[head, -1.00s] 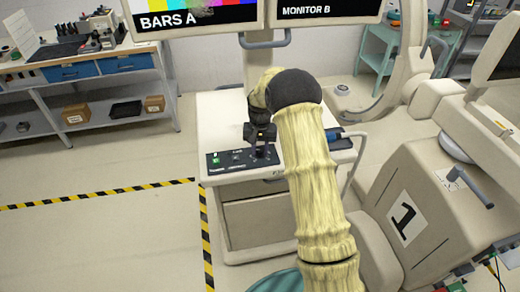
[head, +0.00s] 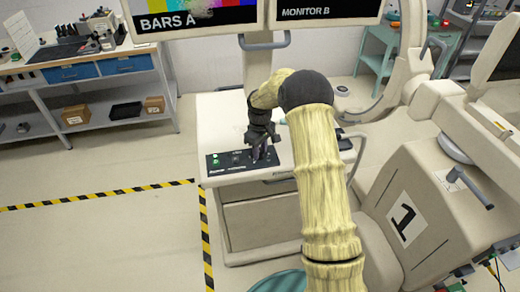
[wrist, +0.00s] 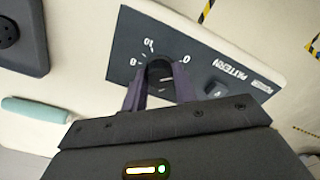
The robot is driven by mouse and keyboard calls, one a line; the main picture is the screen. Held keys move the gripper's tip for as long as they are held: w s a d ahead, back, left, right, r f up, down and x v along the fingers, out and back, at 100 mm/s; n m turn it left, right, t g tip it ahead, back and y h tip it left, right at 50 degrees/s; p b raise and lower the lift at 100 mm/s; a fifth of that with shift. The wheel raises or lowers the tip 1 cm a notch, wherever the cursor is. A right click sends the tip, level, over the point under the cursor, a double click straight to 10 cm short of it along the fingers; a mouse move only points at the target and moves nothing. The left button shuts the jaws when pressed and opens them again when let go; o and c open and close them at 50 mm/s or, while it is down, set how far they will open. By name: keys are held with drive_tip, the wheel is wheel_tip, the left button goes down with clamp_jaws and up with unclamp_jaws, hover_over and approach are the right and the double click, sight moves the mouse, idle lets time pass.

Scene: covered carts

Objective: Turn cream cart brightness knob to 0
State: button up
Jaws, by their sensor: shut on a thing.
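The cream cart (head: 225,120) stands in the middle of the head view with a dark control panel (head: 218,163) on its top. In the wrist view the panel (wrist: 128,48) carries a dark round knob (wrist: 160,72) with printed numbers around it, including 0, 8 and 10. My gripper (head: 262,156) is over the panel, and in the wrist view its two fingers (wrist: 160,90) are shut on the sides of the knob. The fingers hide part of the dial, and I cannot read the knob's pointer clearly.
Two monitors, BARS A (head: 195,20) and MONITOR B (head: 325,12), are above the cart. A large cream machine marked 1 (head: 425,195) stands close on the right. A shelf bench (head: 90,105) is at the left. Floor at the left front is clear.

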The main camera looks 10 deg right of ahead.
drive_tip(key=shift+w+r+n, duration=0.15)
drive_tip(key=shift+w+n, duration=0.05)
drive_tip(key=shift+n, duration=0.6)
drive_tip(key=o, duration=0.7)
drive_tip(key=shift+o, duration=1.4)
wheel_tip(320, 180, up, 17)
drive_tip(key=b, duration=0.2)
drive_tip(key=shift+s+r, duration=0.1)
